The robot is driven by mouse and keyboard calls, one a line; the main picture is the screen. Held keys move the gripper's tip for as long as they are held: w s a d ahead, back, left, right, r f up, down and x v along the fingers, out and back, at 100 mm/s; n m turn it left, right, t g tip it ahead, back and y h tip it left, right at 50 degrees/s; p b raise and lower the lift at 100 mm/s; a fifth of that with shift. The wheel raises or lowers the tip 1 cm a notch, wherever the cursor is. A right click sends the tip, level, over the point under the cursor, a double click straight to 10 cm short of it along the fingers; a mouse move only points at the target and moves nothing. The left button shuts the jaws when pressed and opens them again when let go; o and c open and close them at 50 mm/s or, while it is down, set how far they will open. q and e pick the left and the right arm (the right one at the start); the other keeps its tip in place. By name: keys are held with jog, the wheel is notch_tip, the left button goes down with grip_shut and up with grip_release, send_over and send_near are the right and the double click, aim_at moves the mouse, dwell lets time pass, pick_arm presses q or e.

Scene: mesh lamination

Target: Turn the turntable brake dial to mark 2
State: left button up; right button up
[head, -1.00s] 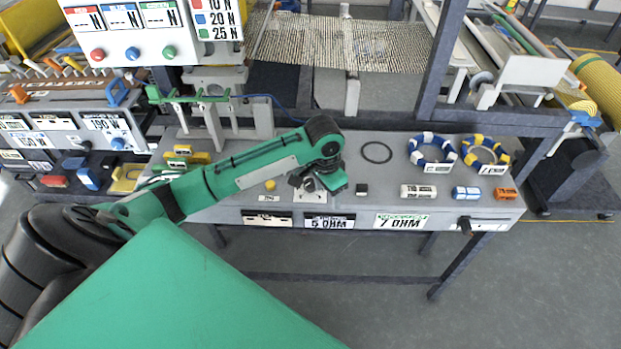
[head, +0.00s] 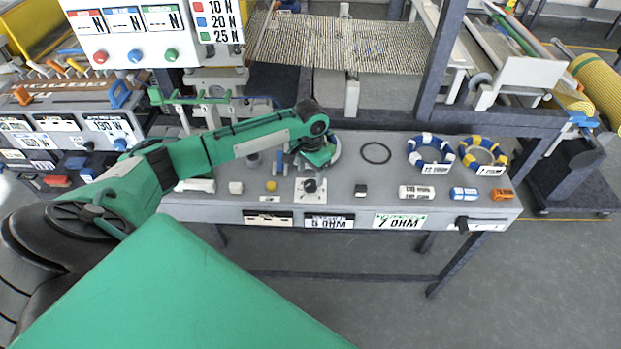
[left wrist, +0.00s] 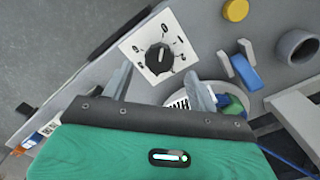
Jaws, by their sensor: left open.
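The brake dial (head: 310,186) is a black knob on a square white plate near the front of the bench. In the left wrist view the dial (left wrist: 158,57) has printed numbers around it. I cannot surely read which mark its pointer faces. My left gripper (head: 318,157) is open and empty, behind the dial and over a pale round disc (head: 335,148), likely the turntable, which it partly hides. In the left wrist view the fingers (left wrist: 160,82) are spread and apart from the knob, with the dial beyond their tips. My right gripper is not in view.
A black ring (head: 376,153) and two striped coils (head: 430,152) lie further right. Label cards line the front edge.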

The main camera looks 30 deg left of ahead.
aim_at(310, 184)
pick_arm(q)
jog(key=shift+f+p, duration=0.35)
jog(key=shift+f, duration=2)
jog(key=c, duration=1)
